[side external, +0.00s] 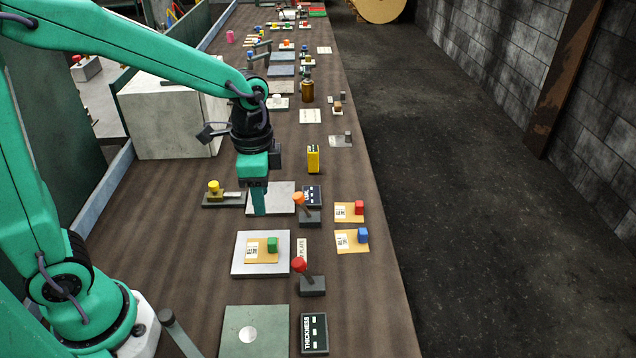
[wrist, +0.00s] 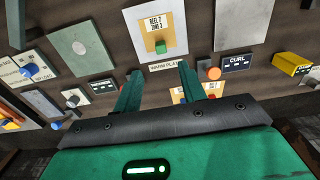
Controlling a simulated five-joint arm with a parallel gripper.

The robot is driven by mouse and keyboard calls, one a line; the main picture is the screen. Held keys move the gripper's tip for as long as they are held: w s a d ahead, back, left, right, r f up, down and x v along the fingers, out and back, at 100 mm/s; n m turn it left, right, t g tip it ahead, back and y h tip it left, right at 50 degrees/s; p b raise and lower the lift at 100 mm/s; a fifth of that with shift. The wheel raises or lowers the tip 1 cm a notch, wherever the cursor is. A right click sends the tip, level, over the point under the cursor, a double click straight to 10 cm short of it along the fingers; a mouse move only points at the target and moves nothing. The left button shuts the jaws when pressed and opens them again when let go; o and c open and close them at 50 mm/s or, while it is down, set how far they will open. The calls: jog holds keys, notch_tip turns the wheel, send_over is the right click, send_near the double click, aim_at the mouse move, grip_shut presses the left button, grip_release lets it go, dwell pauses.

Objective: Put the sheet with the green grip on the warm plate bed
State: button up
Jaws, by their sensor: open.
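The tan sheet (side external: 262,256) with the green grip (side external: 272,244) lies flat on a pale square plate (side external: 240,267). In the wrist view the sheet (wrist: 152,33), its green grip (wrist: 160,47) and the plate (wrist: 132,38) show at top centre. A label reading "WARM PLATE" (wrist: 165,67) lies beside that plate. My gripper (side external: 258,213) is above the bench, beyond the sheet in the side view, and apart from it. Its fingers (wrist: 160,78) are spread with nothing between them.
Sheets with a red grip (side external: 359,207) and a blue grip (side external: 363,235) lie at right. An orange-knobbed lever (side external: 299,199) and red-knobbed lever (side external: 299,265) stand near the plate. A grey-green plate (side external: 240,320) and "THICKNESS" box (side external: 314,334) are nearer. A yellow box (side external: 313,158) stands beyond.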

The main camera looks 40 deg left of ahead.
jog(key=s+a+r+n+t, duration=0.5)
jog(key=s+r+n, duration=0.3)
jog(key=s, duration=0.3)
jog(key=shift+r+n+t, duration=0.3)
jog(key=shift+r+n, duration=0.1)
jog(key=shift+r, duration=0.45)
